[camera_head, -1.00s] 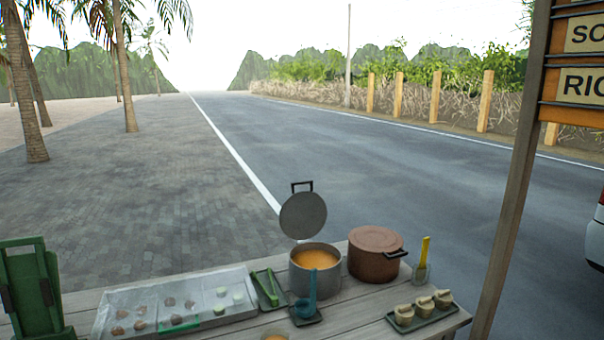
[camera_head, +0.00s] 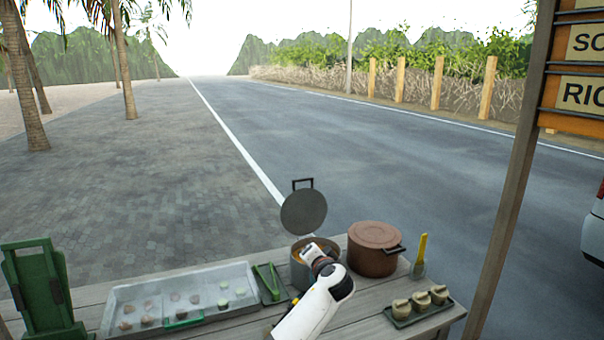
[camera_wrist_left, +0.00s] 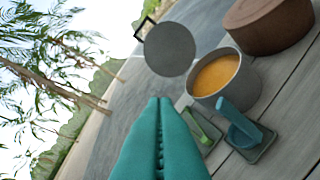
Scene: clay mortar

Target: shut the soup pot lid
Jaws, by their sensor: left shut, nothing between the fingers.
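The grey soup pot (camera_head: 298,276) stands on the wooden stall table, partly hidden behind my left arm in the head view. Its round grey lid (camera_head: 303,212) stands raised at the pot's back edge, with a dark handle on top. In the left wrist view the lid (camera_wrist_left: 170,49) is upright and the pot (camera_wrist_left: 222,80) shows orange soup. My left gripper (camera_wrist_left: 160,100) has teal fingers, shut and empty, left of the pot in that view and apart from pot and lid. In the head view its fingers are hidden. My right gripper is not in view.
A brown lidded pot (camera_head: 373,250) stands right of the soup pot. A blue ladle (camera_wrist_left: 238,125) rests on a dark holder beside the pot. Green tongs (camera_head: 266,282), a metal tray (camera_head: 120,294), a yellow-handled utensil (camera_head: 421,250) and a dark tray (camera_head: 400,321) with small cups are nearby.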

